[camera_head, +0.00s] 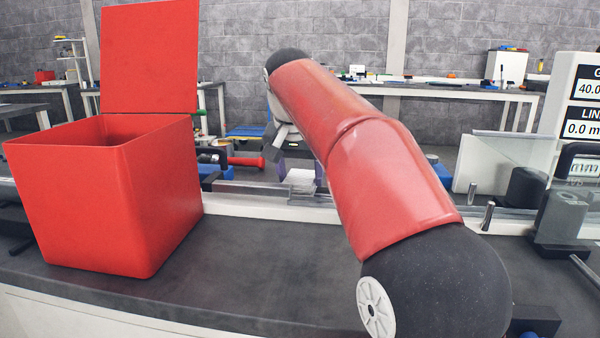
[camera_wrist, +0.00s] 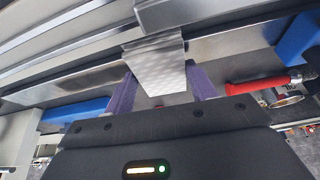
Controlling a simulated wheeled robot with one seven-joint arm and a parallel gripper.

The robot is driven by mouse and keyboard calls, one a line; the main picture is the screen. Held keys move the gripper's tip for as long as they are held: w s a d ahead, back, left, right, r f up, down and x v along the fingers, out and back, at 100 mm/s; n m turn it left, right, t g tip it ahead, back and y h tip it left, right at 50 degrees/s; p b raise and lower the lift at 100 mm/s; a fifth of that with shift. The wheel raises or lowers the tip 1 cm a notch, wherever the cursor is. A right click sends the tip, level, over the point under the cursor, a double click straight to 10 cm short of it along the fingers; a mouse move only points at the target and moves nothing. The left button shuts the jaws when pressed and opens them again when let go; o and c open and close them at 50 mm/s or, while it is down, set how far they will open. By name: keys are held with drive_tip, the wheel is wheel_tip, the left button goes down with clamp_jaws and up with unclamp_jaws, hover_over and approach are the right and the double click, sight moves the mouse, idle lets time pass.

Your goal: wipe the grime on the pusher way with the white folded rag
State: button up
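The white folded rag (camera_wrist: 160,72) has a quilted texture and sits between the purple fingers of my gripper (camera_wrist: 163,88) in the wrist view. The fingers meet its two side edges, so my gripper is shut on it. Its far end lies at the shiny metal strip (camera_wrist: 235,42), which looks like the pusher way; I cannot tell whether they touch. In the head view the rag (camera_head: 301,178) shows small and pale below my gripper (camera_head: 292,160), behind the bench's front ledge. I cannot make out the grime in either view.
A red open bin (camera_head: 110,200) with a raised lid stands at left. A red-handled tool (camera_wrist: 262,85) and blue blocks (camera_wrist: 75,111) lie beside the strip. A metal block (camera_wrist: 195,12) is just beyond the rag. A clear panel and display (camera_head: 580,100) stand at right.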

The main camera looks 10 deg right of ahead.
drive_tip(key=shift+c, duration=0.7)
